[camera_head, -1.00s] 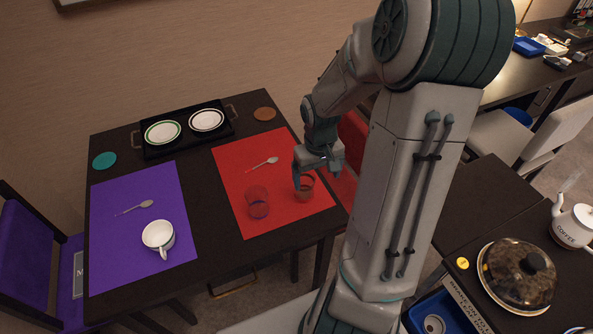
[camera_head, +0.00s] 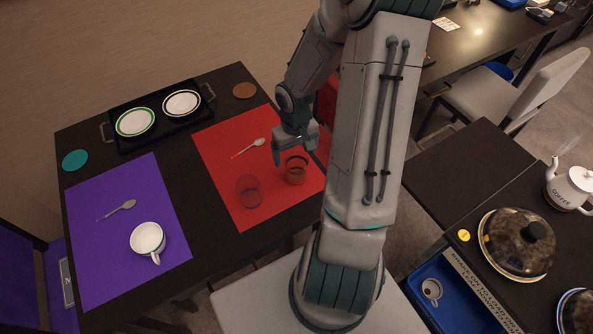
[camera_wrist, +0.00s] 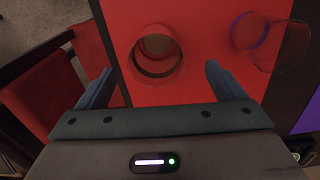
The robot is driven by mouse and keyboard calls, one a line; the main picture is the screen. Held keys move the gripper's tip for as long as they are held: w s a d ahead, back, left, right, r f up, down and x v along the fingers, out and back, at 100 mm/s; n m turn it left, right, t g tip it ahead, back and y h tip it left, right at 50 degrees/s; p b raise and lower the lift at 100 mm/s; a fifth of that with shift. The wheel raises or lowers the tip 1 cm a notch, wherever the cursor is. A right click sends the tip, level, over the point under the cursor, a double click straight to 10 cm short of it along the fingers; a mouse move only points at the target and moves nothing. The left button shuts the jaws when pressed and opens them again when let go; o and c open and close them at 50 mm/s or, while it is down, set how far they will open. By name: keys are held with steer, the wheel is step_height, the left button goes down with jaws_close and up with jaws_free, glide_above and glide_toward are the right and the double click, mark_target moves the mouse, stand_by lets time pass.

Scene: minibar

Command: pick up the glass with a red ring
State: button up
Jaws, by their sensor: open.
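Two clear glasses stand upright on the red mat (camera_head: 225,145). The right one (camera_head: 296,169) has a dark reddish band, hard to tell against the mat. The left one (camera_head: 248,190) has a blue-purple ring; it also shows at the right of the wrist view (camera_wrist: 262,30). My gripper (camera_head: 295,151) is open and empty, just behind and above the right glass. In the wrist view the right glass (camera_wrist: 157,52) appears between the spread fingers of my gripper (camera_wrist: 158,70). Its opening faces the camera, and neither finger visibly touches it.
A spoon (camera_head: 248,147) lies on the red mat behind the glasses. A purple mat (camera_head: 100,235) with a white cup (camera_head: 147,238) is at left. A black tray (camera_head: 155,143) with two plates stands at the back. A red chair (camera_wrist: 55,90) is beside the table.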

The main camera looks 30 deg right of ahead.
mark_target(297, 162)
steer(key=shift+d+f, duration=0.2)
steer(key=shift+f, duration=2.6)
steer(key=c, duration=1.2)
